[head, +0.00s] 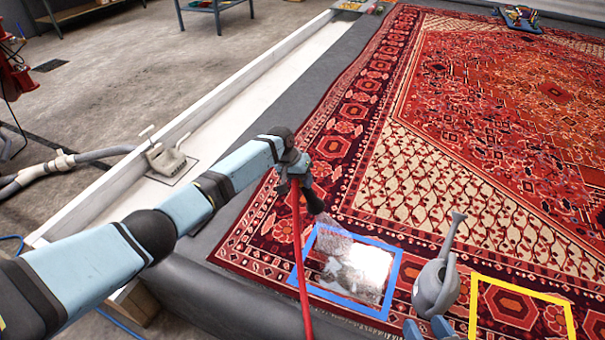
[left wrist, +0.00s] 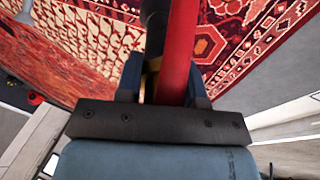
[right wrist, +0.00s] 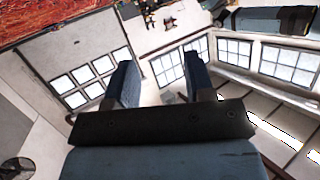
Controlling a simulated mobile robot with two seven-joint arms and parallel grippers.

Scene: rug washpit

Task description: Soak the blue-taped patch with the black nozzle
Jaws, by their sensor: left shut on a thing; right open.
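My left gripper (head: 293,172) is shut on the black nozzle (head: 313,201) and its red hose (head: 297,245), above the rug's near left part. In the left wrist view the red hose (left wrist: 179,50) stands between the fingers (left wrist: 162,88). A pale spray fans from the nozzle tip toward the blue-taped patch (head: 392,290). Inside the blue tape the rug looks whitish and shiny, wet over much of the square; the hose hides a strip at its left. My right gripper (head: 428,328) is open at the bottom edge; its fingers (right wrist: 157,85) are empty in the right wrist view.
A grey watering can (head: 436,287) stands right of the blue square, close to my right gripper. A yellow-taped square (head: 478,290) lies further right. A tray of items (head: 520,18) sits far right.

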